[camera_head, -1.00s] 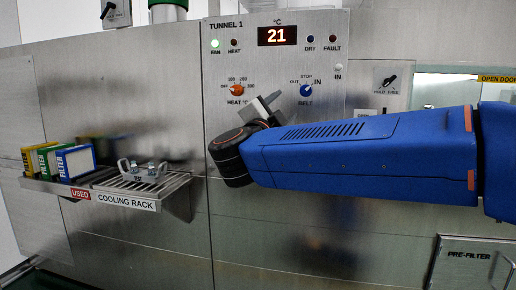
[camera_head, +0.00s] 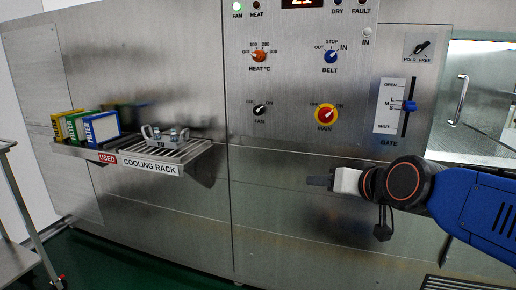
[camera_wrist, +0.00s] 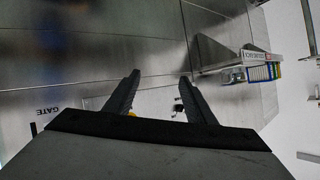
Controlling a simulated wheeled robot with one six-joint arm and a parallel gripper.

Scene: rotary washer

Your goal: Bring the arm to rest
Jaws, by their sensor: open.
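My gripper (camera_head: 320,181) is at the lower right of the head view, in front of the steel panel and below the red main knob (camera_head: 326,115). It points left, and nothing shows near its tips. In the wrist view both fingers of my gripper (camera_wrist: 158,85) stand apart with nothing between them but the panel behind. My blue arm comes in from the right edge of the head view.
The cooling rack (camera_head: 150,170) juts from the panel at the left, with several filter boxes (camera_head: 100,128) and a metal part (camera_head: 165,136) on it. The gate lever (camera_head: 409,106) is above my wrist. A cart (camera_head: 20,240) stands at the lower left.

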